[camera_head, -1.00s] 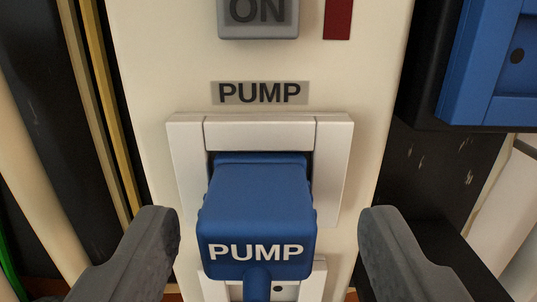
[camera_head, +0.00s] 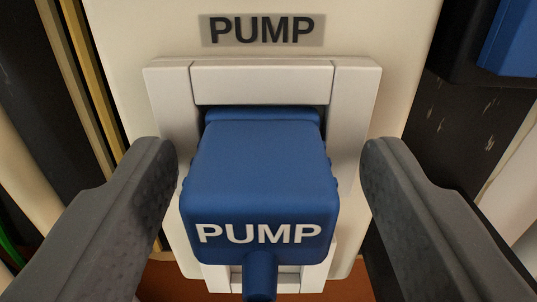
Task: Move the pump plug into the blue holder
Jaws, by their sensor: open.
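The pump plug (camera_head: 260,180) is a blue block with white "PUMP" lettering on its front and a blue cable running down from it. It sits in a white socket frame (camera_head: 262,78) on the cream panel, under a "PUMP" label. My gripper (camera_head: 268,155) is open, with one dark grey finger on each side of the plug. The left finger looks very close to the plug's side; a gap shows at the right finger. I cannot tell whether either touches. A blue part (camera_head: 510,45), cut off at the upper right edge, may be the blue holder.
The cream panel (camera_head: 115,35) surrounds the socket. Yellowish strips or pipes (camera_head: 85,70) run down the left side. A dark, scratched surface (camera_head: 470,120) lies to the right, below the blue part. A reddish-brown surface (camera_head: 165,280) shows at the bottom.

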